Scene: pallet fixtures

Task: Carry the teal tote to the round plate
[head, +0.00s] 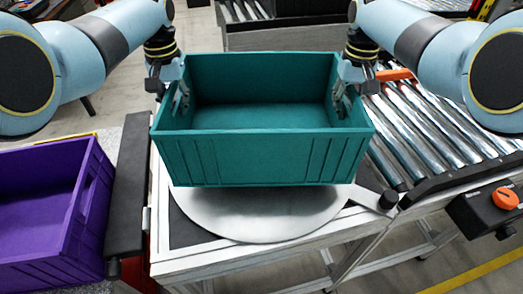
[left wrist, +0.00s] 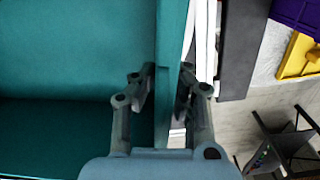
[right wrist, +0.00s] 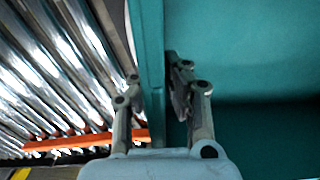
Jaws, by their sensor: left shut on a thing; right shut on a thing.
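The teal tote (head: 262,158) is an open, empty box over the round plate (head: 210,215) in the head view. A shadow lies on the plate beneath it, and the tote looks held a little above it. The plate is a pale grey disc, its far part hidden by the tote. My left gripper (head: 178,98) is shut on the tote's left wall; the left wrist view shows its fingers (left wrist: 160,95) on both sides of the wall. My right gripper (head: 345,95) is shut on the right wall, and its fingers (right wrist: 158,90) straddle that wall in the right wrist view.
A roller conveyor (head: 440,130) lies to the right of the plate, with an orange bar (head: 396,75) at its far end. A purple tote (head: 50,210) stands at the left beyond a dark rail (head: 128,190). A control box with an orange knob (head: 505,198) is at the right.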

